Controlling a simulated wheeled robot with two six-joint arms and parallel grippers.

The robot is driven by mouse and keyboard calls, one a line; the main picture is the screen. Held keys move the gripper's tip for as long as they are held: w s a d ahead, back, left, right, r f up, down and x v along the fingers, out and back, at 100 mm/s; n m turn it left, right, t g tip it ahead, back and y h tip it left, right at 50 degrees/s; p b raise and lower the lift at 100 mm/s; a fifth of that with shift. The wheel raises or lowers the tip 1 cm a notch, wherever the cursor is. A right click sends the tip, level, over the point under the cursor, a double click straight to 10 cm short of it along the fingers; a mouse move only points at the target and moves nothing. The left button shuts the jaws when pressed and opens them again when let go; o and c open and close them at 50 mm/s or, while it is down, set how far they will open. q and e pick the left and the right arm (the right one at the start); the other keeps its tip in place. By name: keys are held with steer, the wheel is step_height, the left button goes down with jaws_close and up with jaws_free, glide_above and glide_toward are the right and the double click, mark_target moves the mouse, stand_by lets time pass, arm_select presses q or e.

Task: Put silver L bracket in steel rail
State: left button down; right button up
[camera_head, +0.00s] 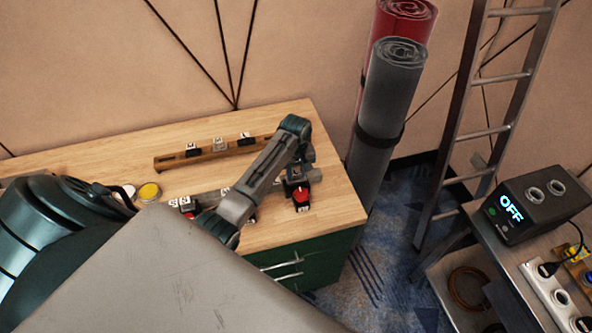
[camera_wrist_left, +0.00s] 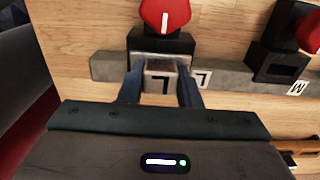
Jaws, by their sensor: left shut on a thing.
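The silver L bracket (camera_wrist_left: 160,80), a small block with a dark L on its face, sits between the fingers of my left gripper (camera_wrist_left: 160,70) in the left wrist view. The gripper is shut on it. The bracket is at the grey steel rail (camera_wrist_left: 225,76), right beside a black clamp with a red knob (camera_wrist_left: 164,15) and a white L tag. I cannot tell whether it is fully seated. In the head view my left gripper (camera_head: 298,178) points down at the rail's right end; the arm hides part of the steel rail (camera_head: 208,198). My right gripper is not in view.
A brown rail (camera_head: 172,161) with several tagged pieces lies behind on the wooden worktop (camera_head: 325,212). A yellow disc (camera_head: 149,191) lies to the left. Rolled mats (camera_head: 385,95) and a ladder (camera_head: 455,130) stand right; a box reading OFF (camera_head: 525,205) sits at far right.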

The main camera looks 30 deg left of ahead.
arm_select(q)
steer(key=shift+f, duration=0.4)
steer(key=shift+f, duration=0.35)
steer(key=shift+c, duration=2.4)
jaws_free()
